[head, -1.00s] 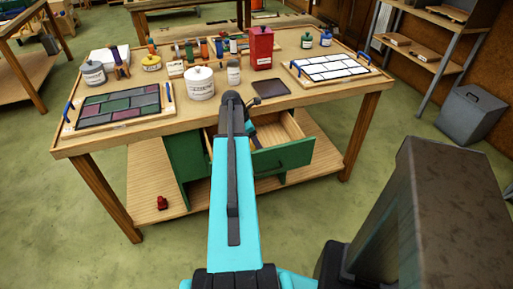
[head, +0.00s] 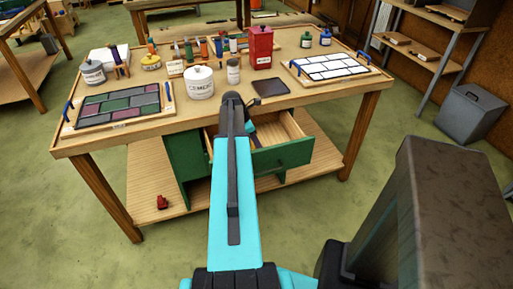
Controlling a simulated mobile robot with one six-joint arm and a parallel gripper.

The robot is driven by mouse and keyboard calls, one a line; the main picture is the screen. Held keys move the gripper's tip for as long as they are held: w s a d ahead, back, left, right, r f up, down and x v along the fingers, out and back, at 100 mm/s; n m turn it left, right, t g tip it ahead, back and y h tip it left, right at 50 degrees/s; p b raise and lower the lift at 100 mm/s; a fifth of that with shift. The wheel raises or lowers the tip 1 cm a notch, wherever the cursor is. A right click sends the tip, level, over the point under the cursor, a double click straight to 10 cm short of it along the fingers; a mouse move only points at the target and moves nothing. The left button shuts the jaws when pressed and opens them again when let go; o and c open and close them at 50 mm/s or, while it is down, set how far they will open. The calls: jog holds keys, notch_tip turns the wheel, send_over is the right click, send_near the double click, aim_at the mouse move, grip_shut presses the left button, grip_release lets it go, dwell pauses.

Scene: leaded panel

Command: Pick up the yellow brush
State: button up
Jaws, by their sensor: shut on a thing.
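My arm reaches down from the front of the bench to the open drawer (head: 283,160). My gripper (head: 259,143) shows only as a dark part beside the arm, over the drawer's opening. The arm hides most of it. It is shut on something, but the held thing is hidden. I cannot make out a yellow brush anywhere in the head view. The arm also covers the left part of the drawer's inside.
The workbench top (head: 205,118) carries a dark glass panel (head: 118,104), a white-tiled panel (head: 328,67), a white cement tub (head: 199,83), a red can (head: 261,47) and a dark tray (head: 271,87). A small red object (head: 162,202) lies on the lower shelf. Green floor lies clear in front.

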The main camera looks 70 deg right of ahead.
jog(key=shift+r, duration=0.15)
jog(key=shift+r+b, duration=0.55)
jog(key=shift+r, duration=4.3)
